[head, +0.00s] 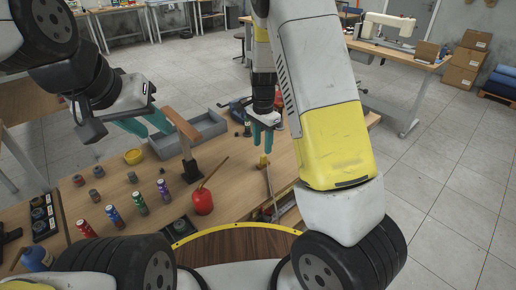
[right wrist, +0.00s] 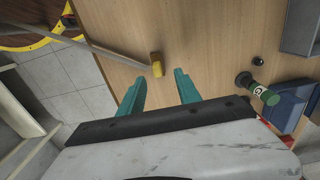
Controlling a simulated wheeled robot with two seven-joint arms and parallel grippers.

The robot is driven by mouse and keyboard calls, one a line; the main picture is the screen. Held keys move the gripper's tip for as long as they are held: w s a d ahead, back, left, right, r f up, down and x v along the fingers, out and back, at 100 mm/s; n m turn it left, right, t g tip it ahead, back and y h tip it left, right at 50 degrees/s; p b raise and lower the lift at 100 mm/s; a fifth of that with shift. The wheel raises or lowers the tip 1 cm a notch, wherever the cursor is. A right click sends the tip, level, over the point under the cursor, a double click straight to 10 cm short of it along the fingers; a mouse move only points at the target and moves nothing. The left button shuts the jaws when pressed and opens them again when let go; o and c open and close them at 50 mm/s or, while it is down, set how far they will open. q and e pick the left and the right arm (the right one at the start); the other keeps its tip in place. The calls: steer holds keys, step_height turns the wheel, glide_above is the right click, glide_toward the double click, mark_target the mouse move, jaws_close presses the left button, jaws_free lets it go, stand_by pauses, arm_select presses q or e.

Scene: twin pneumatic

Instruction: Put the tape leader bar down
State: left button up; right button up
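A thin bar with a yellow end (head: 263,160) lies on the wooden table; I take it for the tape leader bar but cannot be sure. Its yellow end also shows in the right wrist view (right wrist: 157,66), beyond the fingertips. My right gripper (head: 264,140) points down above the table near that end. Its teal fingers are apart with nothing between them in the right wrist view (right wrist: 158,85). My left gripper (head: 155,128) is at the left, its teal fingers beside a brown wooden piece (head: 181,123) above a black block. Whether it grips the piece is unclear.
A red container (head: 202,202), several spray cans (head: 113,216) and small jars stand on the left of the table (head: 232,165). A grey tray (head: 205,132) lies behind. A green-labelled bottle (right wrist: 258,89) is right of the right gripper. A curved yellow-edged panel (head: 235,245) is in front.

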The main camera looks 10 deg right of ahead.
mark_target(263, 156)
steer(key=f, duration=0.6)
steer(key=shift+s+d, duration=0.15)
steer(key=shift+s, duration=0.05)
jaws_close()
